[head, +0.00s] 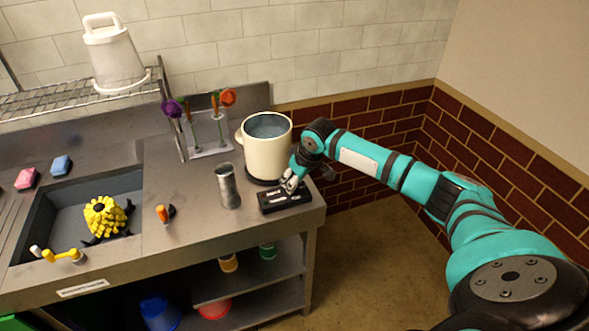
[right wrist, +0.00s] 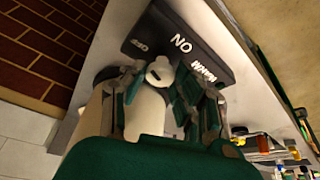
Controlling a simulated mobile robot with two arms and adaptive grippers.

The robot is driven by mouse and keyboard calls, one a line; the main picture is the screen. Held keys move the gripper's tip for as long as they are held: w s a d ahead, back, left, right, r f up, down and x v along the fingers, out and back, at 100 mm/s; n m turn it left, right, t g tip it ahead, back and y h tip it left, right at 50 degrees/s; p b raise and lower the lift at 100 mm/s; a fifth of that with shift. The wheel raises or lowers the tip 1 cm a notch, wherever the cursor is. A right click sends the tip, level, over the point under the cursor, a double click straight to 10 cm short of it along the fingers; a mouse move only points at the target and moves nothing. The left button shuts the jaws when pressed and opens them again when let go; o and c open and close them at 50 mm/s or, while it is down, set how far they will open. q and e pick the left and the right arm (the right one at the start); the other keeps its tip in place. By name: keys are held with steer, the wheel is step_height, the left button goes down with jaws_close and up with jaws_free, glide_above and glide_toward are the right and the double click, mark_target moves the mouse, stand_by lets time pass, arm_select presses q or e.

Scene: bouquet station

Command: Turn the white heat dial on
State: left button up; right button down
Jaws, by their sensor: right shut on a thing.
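The black control panel (head: 284,203) sits at the counter's front right corner, in front of the cream pot. My right gripper (head: 291,184) reaches down onto it from the right. In the right wrist view the panel (right wrist: 165,36) has white lettering, with "ON" upside down in the middle and less legible labels on either side. The white dial (right wrist: 150,108) is between the fingers of my right gripper (right wrist: 160,95), which is shut on it. My left gripper is out of view.
The cream pot (head: 264,158) stands on a dark round base right behind the panel. A grey metal cup (head: 228,187) stands to the left. A flower rack (head: 208,150) and a sink (head: 50,205) with a yellow bundle (head: 104,216) are farther left. Floor lies beyond the counter's right edge.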

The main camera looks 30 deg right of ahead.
steer(key=m+h+p, duration=0.1)
steer(key=m+p, duration=0.1)
steer(key=p, duration=0.1)
steer(key=m+h+p, duration=0.1)
steer(key=m+p, duration=0.1)
steer(key=m, duration=0.1)
steer(key=m+p, duration=0.2)
steer(key=p, duration=0.1)
steer(key=shift+a+r+h+p, duration=0.2)
steer(key=shift+a+h+p, duration=0.1)
steer(key=shift+a+h, duration=0.1)
steer(key=m+g+p, duration=0.1)
steer(key=m, duration=0.2)
steer(key=shift+w+h, duration=0.1)
steer(key=shift+h, duration=0.3)
steer(key=shift+w+f+m+g+h+p, duration=0.1)
steer(key=shift+m+g+h+p, duration=0.2)
steer(key=shift+m, duration=0.6)
steer(key=shift+f+m+g+h+p, duration=0.1)
steer(key=shift+m+g+h+p, duration=0.2)
steer(key=shift+m, duration=0.6)
steer(key=c, duration=1)
jaws_free()
steer(key=shift+r, duration=0.2)
steer(key=v, duration=1.1)
steer(key=shift+r, duration=0.3)
